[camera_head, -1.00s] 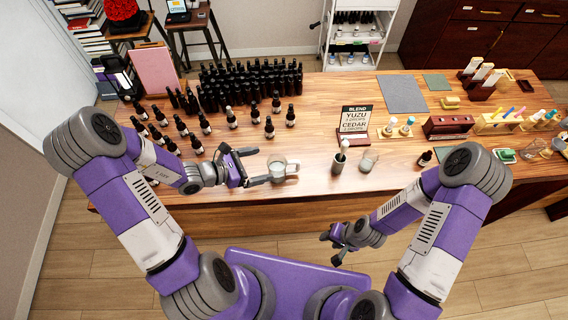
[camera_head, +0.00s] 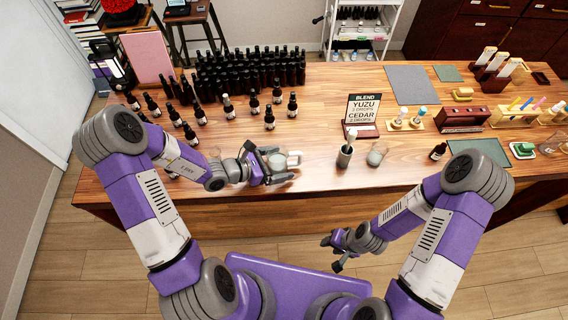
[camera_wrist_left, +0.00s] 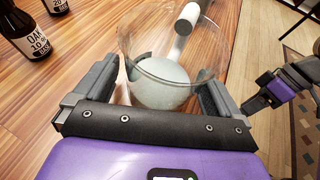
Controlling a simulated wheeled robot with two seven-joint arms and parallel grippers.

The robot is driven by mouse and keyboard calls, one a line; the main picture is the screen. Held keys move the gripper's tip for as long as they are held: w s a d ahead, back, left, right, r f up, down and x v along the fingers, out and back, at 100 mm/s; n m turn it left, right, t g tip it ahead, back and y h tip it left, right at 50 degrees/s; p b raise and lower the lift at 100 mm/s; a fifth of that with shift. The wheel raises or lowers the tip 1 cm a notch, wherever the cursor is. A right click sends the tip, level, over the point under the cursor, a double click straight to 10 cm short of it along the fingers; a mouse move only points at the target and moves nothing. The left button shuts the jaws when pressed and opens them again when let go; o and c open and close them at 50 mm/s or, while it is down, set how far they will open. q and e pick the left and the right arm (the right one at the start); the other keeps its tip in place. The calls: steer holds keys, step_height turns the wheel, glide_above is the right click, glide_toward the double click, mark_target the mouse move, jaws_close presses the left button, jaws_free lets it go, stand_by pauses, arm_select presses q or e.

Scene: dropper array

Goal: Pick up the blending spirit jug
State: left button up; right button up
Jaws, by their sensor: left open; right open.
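The blending spirit jug (camera_head: 279,161) is a clear glass vessel with a pale handle, standing near the table's front edge in the head view. In the left wrist view the jug (camera_wrist_left: 165,75) holds clear liquid, and its pale handle points away from my gripper. My left gripper (camera_head: 272,165) is open with a finger on either side of the jug; its fingers also show in the left wrist view (camera_wrist_left: 155,90). I cannot tell whether they touch the glass. My right gripper (camera_head: 335,254) is open and empty in front of the table.
Many dark bottles (camera_head: 250,75) crowd the table's back left, with several loose ones nearer. A BLEND sign (camera_head: 364,107), a cup with a white-topped tool (camera_head: 345,156) and a small glass beaker (camera_head: 377,153) stand right of the jug. The table between jug and sign is clear.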

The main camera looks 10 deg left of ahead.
arm_select(q)
steer(key=shift+w+d+f, duration=0.1)
steer(key=shift+w+d, duration=0.1)
steer(key=shift+d, duration=0.05)
steer(key=shift+c, duration=0.5)
steer(key=c, duration=1.1)
